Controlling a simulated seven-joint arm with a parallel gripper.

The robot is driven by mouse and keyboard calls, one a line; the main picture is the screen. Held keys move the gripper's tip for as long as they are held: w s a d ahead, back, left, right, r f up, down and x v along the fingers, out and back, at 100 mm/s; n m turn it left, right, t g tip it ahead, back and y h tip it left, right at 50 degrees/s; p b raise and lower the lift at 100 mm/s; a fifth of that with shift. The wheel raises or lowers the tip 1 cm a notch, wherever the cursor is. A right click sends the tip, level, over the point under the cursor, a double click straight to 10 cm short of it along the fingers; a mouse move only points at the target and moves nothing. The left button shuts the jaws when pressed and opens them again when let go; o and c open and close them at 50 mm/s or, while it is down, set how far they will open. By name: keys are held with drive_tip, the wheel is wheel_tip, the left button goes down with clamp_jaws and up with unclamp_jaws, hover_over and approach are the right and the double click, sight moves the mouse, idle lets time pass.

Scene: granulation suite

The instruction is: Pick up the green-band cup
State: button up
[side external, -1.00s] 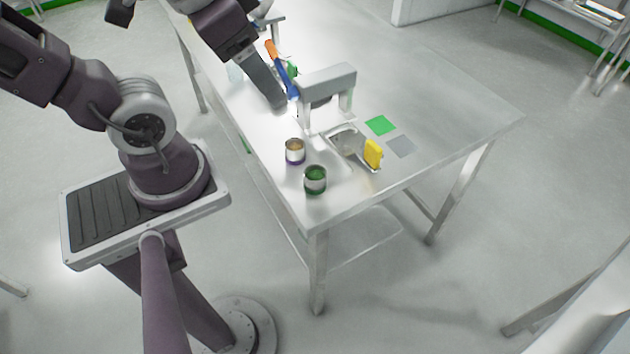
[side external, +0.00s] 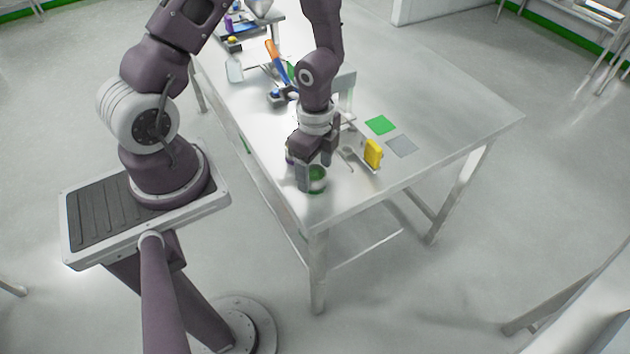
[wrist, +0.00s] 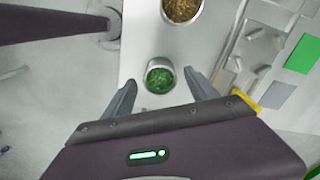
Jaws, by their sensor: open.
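The green-band cup (side external: 317,180) stands upright near the table's front corner, partly hidden by my gripper in the side view. In the wrist view the cup (wrist: 160,76) shows green contents and lies ahead of and between my fingertips. My gripper (side external: 318,184) is open and points down at the cup, with one finger on its left side. The wrist view shows both fingers of my gripper (wrist: 163,86) spread wide, with a gap to the cup on each side.
A second cup with brown granules (wrist: 182,8) stands close by; my gripper mostly hides it in the side view. A metal tray with a yellow block (side external: 373,153) lies to the right. Green (side external: 380,125) and grey (side external: 401,146) squares lie beyond it. The table edge is near.

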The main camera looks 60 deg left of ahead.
drive_tip(key=shift+f, duration=0.75)
clamp_jaws()
drive_tip(key=shift+r, duration=0.1)
